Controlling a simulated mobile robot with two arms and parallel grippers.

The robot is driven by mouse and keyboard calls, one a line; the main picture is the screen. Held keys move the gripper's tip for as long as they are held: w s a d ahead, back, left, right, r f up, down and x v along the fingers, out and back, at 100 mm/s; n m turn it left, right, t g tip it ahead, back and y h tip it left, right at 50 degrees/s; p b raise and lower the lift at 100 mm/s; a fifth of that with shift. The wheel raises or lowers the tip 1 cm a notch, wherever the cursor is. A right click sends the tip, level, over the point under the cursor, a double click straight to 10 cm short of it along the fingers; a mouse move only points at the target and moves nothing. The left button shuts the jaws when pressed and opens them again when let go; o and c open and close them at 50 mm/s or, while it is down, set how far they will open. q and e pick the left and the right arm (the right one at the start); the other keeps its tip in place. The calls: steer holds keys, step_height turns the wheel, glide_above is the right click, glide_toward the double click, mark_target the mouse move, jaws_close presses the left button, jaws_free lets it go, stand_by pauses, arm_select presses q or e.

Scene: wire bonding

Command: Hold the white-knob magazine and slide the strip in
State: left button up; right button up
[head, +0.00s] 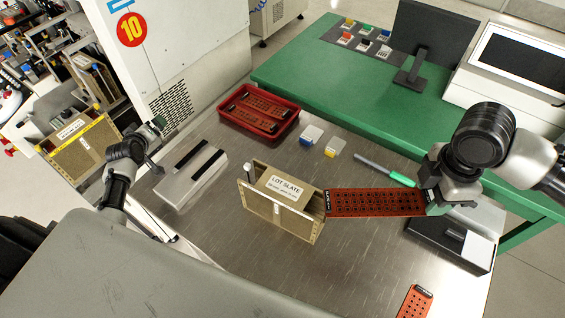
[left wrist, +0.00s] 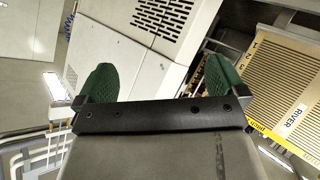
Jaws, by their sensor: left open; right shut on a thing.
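The white-knob magazine (head: 272,212) is a tan box labelled "LOT SLATE", standing on the steel table with its white knob (head: 248,168) at the left end. My right gripper (head: 428,194) is shut on the right end of the red-brown strip (head: 375,203), which has rows of dark holes. The strip's left end is at the magazine's right end; I cannot tell whether it is inside a slot. My left gripper (head: 157,146) is open and empty, left of the magazine and well apart from it. Its green fingers also show in the left wrist view (left wrist: 157,80).
On the steel table (head: 240,280) are a grey block with black bars (head: 190,175), a red tray of strips (head: 259,111), small boxes (head: 311,134), a green-tipped pen (head: 385,170), a dark-sided box (head: 448,245) and another strip (head: 414,303). The front middle is clear.

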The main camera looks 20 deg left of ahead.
arm_select(q)
steer(key=w+d+r+m+g+h, duration=0.1)
steer(key=w+d+r+m+h, duration=0.3)
steer(key=d, duration=0.7)
steer(key=w+d+r+m+g+h, duration=0.1)
steer(key=w+d+r+m+h, duration=0.15)
steer(key=d+m, duration=0.55)
steer(key=w+d+r+m+g+h, duration=0.2)
steer(key=w+d+r+m+h, duration=0.15)
steer(key=d, duration=0.95)
step_height(320, 180, up, 2)
steer(key=m+g+y, duration=0.4)
steer(key=m+g, duration=0.3)
steer(key=m, duration=0.9)
glide_above(283, 188)
steer(key=shift+w+a+r+n, duration=0.1)
steer(key=shift+w+r+n, duration=0.1)
steer(key=shift+w+n, duration=0.1)
steer(key=shift+s+f+g+y, duration=0.15)
steer(key=shift+f+g+y, duration=0.05)
steer(key=shift+g+y, duration=0.1)
steer(key=shift+f, duration=0.35)
step_height(283, 188, down, 11)
